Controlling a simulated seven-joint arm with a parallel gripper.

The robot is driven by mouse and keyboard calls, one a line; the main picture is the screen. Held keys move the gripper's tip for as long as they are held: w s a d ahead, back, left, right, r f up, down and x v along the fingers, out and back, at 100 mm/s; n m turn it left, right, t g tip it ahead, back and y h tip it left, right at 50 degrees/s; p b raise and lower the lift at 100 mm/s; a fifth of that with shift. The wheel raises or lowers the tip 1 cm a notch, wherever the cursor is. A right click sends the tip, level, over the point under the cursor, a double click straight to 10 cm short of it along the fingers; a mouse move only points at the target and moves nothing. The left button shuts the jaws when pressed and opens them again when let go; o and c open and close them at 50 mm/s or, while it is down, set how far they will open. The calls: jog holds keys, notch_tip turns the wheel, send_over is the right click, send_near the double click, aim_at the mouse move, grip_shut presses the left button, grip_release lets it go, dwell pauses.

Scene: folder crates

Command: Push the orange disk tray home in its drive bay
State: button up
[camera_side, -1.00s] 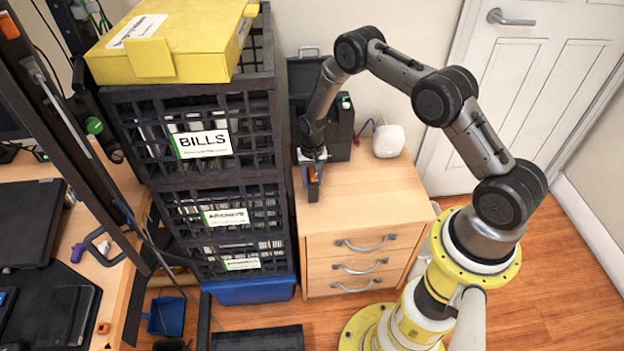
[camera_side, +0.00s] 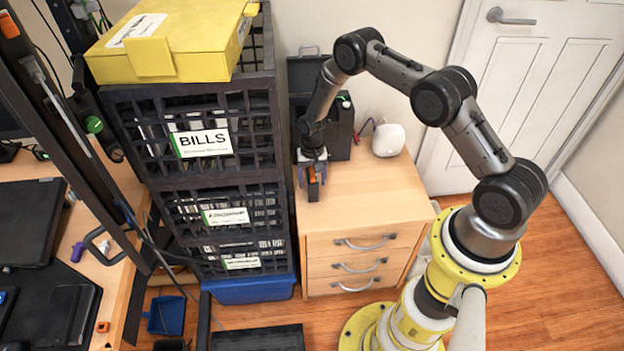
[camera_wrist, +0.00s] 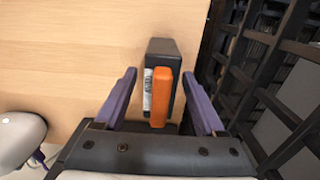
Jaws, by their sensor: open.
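The orange disk tray (camera_wrist: 162,97) shows as an upright orange strip at the black drive bay (camera_wrist: 163,48), beside a white label. How far it stands out of the bay is hard to tell. In the side view the tray (camera_side: 313,174) is a small orange patch with the dark bay (camera_side: 313,193) just below it, on the wooden drawer cabinet. My gripper (camera_wrist: 165,100) is open, with one purple finger on each side of the tray and bay and visible gaps between. In the side view my gripper (camera_side: 312,176) points down over the tray.
Black stacked crates (camera_side: 215,175) stand close left of the bay. A dark case (camera_side: 340,125) and a white rounded device (camera_side: 388,140) stand at the cabinet's back. The cabinet top (camera_side: 375,195) is clear to the right.

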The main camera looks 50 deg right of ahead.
notch_tip(320, 180, up, 27)
jog(key=s+a+n+t, duration=0.1)
jog(key=s+a+n, duration=0.1)
jog(key=a, duration=0.1)
jog(key=s+a+r+n+t, duration=0.1)
jog(key=s+a+r+n, duration=0.1)
jog(key=s+r, duration=0.6)
jog(key=s+a+r+n+t, duration=0.2)
jog(key=s+a+r, duration=0.1)
jog(key=s+r, duration=0.5)
jog(key=shift+v, duration=1)
jog(key=s+n, duration=0.1)
jog(key=s, duration=0.3)
jog(key=s+a+n+t, duration=0.1)
jog(key=s, duration=0.3)
jog(key=s+a+r, duration=0.1)
jog(key=s, duration=0.2)
jog(key=shift+s+n+t, duration=0.3)
jog(key=shift+s+n, duration=0.1)
jog(key=shift+o, duration=0.4)
jog(key=shift+s+f, duration=0.1)
jog(key=shift+s, duration=0.25)
